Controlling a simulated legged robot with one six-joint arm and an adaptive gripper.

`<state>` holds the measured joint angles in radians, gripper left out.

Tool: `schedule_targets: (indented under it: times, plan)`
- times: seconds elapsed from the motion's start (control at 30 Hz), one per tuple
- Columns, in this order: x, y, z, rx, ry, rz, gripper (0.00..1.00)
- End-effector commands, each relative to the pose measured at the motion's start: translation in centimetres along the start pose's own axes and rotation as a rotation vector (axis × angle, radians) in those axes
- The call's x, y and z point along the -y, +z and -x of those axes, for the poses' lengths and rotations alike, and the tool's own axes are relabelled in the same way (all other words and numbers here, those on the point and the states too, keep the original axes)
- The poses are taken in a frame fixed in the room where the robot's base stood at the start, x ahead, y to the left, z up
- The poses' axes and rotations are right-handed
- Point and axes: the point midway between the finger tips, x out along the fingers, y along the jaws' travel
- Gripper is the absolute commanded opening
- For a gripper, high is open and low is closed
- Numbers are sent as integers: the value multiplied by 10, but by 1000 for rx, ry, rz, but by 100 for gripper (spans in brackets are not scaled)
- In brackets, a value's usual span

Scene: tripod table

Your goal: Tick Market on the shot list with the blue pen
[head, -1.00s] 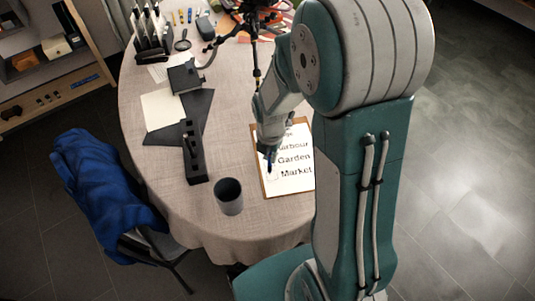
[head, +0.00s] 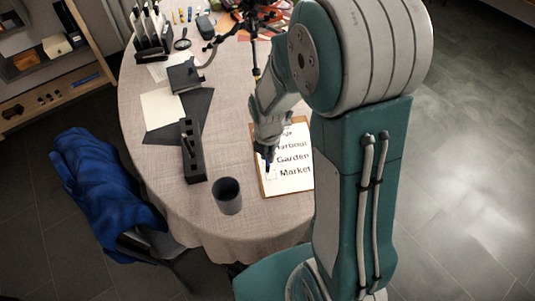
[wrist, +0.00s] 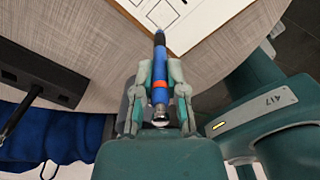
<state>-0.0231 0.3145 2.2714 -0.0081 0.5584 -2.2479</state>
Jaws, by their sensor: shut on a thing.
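The shot list (head: 293,182) is a white sheet on a brown clipboard near the table's front right, with Garden and Market readable. My arm hides its right side. A small outlined box (head: 271,176) stands left of Market. My gripper (head: 265,148) is over the list's left edge. In the wrist view my gripper (wrist: 160,85) is shut on the blue pen (wrist: 160,65), which has an orange band and a dark tip. The tip points towards the sheet (wrist: 210,22) and the outlined box. I cannot tell whether the tip touches the paper or whether the box holds a mark.
A grey cup (head: 228,197) stands left of the clipboard, near the table's front edge. A long black holder (head: 193,152) lies farther left. A small tripod (head: 257,55) stands behind my gripper. A chair with a blue cloth (head: 100,180) is at the table's left.

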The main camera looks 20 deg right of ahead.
Motion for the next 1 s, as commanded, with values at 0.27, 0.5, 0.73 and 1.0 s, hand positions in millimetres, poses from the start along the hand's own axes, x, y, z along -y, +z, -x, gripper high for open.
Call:
schedule_targets:
  times: [0.27,0.5,0.73,1.0]
  plan:
    - [0,0,-2,0,0,0,0]
    - [0,0,-4,0,0,0,0]
    - [0,0,-6,0,0,0,0]
    - [0,0,-8,0,0,0,0]
